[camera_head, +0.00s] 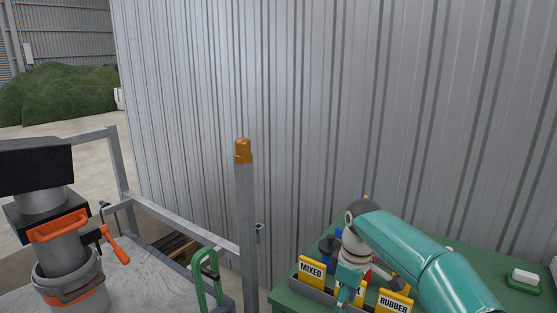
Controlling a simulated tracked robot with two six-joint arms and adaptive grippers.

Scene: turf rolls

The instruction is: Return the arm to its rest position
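My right arm, teal, comes in from the lower right and bends down at a grey wrist over a green table (297,270). My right gripper (346,292) points down at the yellow-labelled bins, low in the picture. Its fingertips are small and partly lost against the bins, so I cannot tell whether it is open or shut or holds anything. My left arm and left gripper do not show.
Bin labels read MIXED (311,270) and RUBBER (394,303); a middle label is mostly hidden. A metal post (246,220) with an orange cap stands left of the table. Corrugated wall (300,100) behind.

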